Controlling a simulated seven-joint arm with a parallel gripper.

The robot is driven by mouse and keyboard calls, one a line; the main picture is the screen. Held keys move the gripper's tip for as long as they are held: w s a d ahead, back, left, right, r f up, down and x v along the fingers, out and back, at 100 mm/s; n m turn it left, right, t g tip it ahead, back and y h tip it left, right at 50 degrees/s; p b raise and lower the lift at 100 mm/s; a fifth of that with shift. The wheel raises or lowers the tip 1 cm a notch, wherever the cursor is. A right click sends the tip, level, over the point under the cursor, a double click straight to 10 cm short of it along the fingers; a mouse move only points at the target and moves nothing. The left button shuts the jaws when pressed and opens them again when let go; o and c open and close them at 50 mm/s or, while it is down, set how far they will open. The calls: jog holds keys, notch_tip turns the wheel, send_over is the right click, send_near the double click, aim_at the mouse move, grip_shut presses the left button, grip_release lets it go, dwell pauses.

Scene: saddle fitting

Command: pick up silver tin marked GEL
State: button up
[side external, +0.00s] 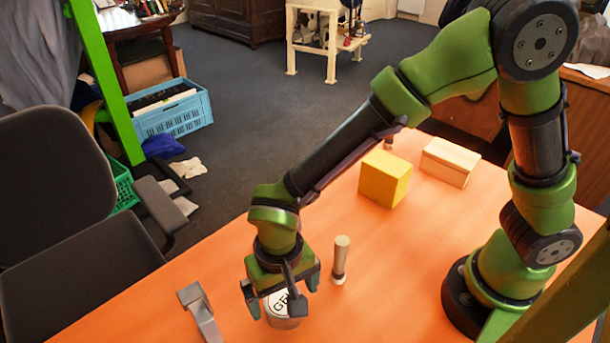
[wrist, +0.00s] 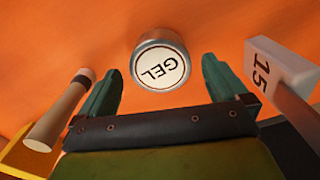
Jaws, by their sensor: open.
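The silver tin (wrist: 160,64) has a round white lid marked GEL and stands upright on the orange table. In the side view the tin (side external: 283,321) is near the table's front edge, its lid partly hidden by my gripper. My gripper (side external: 280,300) is above the tin, its fingers apart. In the wrist view my gripper (wrist: 162,82) is open and empty, with the tin just beyond and between the green fingertips. I cannot tell the exact height of the fingers above the lid.
A cylinder with a pale top (side external: 340,260) stands close to the right of my gripper. A grey hammer-shaped item (side external: 200,311) lies to the left; its head marked 15 (wrist: 280,68) shows in the wrist view. A yellow block (side external: 384,179) and a wooden block (side external: 450,162) are farther back.

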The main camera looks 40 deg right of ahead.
jog(key=shift+f, duration=1.45)
jog(key=shift+r, duration=0.1)
jog(key=c, duration=1.2)
